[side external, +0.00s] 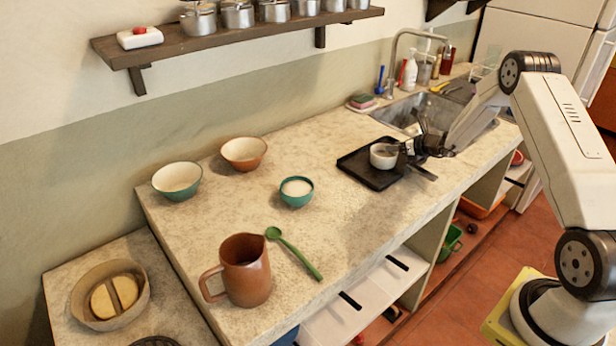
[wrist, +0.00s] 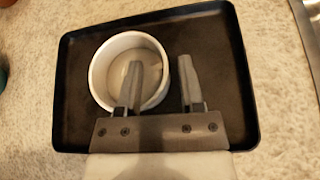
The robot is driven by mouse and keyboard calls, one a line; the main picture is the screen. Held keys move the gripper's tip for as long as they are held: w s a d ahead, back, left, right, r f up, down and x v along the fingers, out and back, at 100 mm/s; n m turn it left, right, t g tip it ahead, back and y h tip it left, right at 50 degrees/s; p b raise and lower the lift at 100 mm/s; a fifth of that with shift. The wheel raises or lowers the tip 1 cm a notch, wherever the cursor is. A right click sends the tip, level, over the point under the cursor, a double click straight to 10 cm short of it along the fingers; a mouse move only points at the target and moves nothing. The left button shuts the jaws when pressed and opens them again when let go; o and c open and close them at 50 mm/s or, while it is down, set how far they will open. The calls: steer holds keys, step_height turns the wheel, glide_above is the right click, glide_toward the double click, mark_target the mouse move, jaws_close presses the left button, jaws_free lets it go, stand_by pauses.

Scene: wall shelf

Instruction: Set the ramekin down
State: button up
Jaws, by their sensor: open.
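The white ramekin (side external: 383,156) stands upright on the black tray (side external: 357,170) on the counter. In the wrist view the ramekin (wrist: 104,78) is on the left half of the tray (wrist: 215,60). My gripper (side external: 402,147) is at the ramekin's right side in the side view. In the wrist view my gripper (wrist: 160,82) is open, with one finger over the inside of the ramekin and the other outside its wall, with a gap between finger and wall. Part of the ramekin's near rim is hidden by the left finger.
A sink (side external: 425,113) lies behind the tray. A small teal bowl (side external: 297,192), a green spoon (side external: 293,252) and a brown jug (side external: 245,270) stand to the left. Two larger bowls (side external: 177,180) (side external: 244,153) are near the wall.

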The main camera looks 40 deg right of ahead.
steer(key=v, duration=1)
steer(key=shift+s+r, duration=0.2)
steer(key=shift+s, duration=0.1)
steer(key=shift+a, duration=0.1)
steer(key=s+a+r+n+g+y, duration=0.15)
steer(key=a+n+g, duration=0.25)
steer(key=a+n, duration=0.45)
steer(key=s+a+n+g+y, duration=0.25)
steer(key=a+n, duration=0.35)
steer(key=a, duration=0.6)
steer(key=s+a+r+n+g+h, duration=0.3)
steer(key=s+a+n, duration=0.8)
steer(key=n, duration=1.1)
steer(key=shift+s+a+h, duration=0.3)
steer(key=shift+s+h, duration=0.4)
steer(key=shift+g, duration=0.25)
